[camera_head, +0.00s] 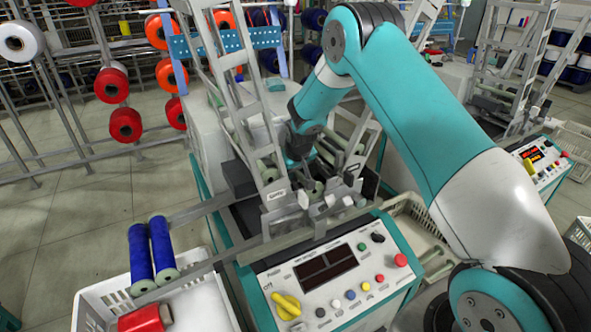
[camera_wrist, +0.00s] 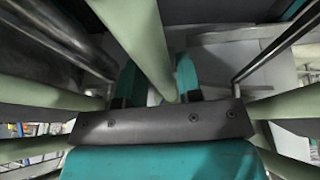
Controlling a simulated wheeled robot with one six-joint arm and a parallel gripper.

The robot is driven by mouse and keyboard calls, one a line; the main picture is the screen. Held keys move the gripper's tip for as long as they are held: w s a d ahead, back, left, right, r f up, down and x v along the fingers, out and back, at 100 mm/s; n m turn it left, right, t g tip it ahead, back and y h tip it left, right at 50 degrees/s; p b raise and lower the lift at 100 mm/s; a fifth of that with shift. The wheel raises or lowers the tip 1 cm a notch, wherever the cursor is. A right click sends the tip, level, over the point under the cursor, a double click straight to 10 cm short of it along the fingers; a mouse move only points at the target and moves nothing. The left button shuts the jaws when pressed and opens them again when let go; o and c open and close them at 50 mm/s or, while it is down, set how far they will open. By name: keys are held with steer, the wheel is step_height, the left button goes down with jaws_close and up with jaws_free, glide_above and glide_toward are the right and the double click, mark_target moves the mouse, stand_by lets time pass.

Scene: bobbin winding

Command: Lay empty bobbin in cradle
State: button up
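The winding machine has a metal frame with small grey parts and pale green ends (camera_head: 318,188) near its cradle area. My gripper is deep among these parts in the head view, and its fingertips are hidden there. In the wrist view my gripper's two teal fingers (camera_wrist: 160,75) stand apart above a dark grey bar. A pale green tube (camera_wrist: 138,35), perhaps an empty bobbin, runs down from the top edge between or in front of them. A gap shows beside the left finger. More pale green tubes (camera_wrist: 290,103) lie at both sides.
Two blue bobbins (camera_head: 163,243) rest on rails at the left, above a white crate (camera_head: 205,306) with a red bobbin (camera_head: 143,319). The control panel (camera_head: 330,275) stands in front. A rack with red spools (camera_head: 112,84) is behind left. Slanted metal ladders (camera_head: 240,100) crowd my arm.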

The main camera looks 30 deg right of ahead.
steer(key=shift+o, duration=1.3)
steer(key=b+v, duration=0.1)
steer(key=v, duration=1.6)
steer(key=shift+r+b, duration=0.25)
steer(key=shift+b, duration=0.05)
